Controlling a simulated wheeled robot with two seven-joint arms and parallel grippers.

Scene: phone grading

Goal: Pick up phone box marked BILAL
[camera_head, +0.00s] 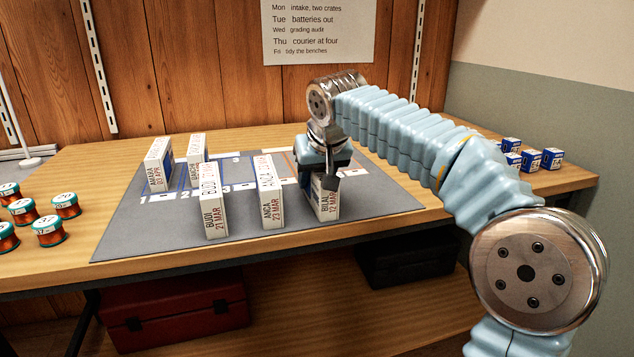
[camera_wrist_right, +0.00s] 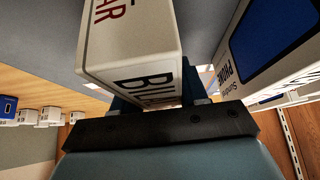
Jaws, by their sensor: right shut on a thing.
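The phone box marked BILAL, 12 MAR (camera_head: 327,204), is white and stands upright on the grey mat (camera_head: 130,236), at the right of the front group of boxes. My right gripper (camera_head: 325,178) comes down on it from above and is shut on its upper part, which the gripper hides in the head view. In the right wrist view the BILAL box (camera_wrist_right: 135,45) fills the top middle, between the fingers. I cannot tell whether its base touches the mat. My left gripper is not in view.
Boxes marked BUDI (camera_head: 213,205) and ANCA (camera_head: 271,195) stand left of BILAL. Several copper spools (camera_head: 48,231) are at the left and small blue boxes (camera_head: 530,160) at the right. The mat's right front is clear.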

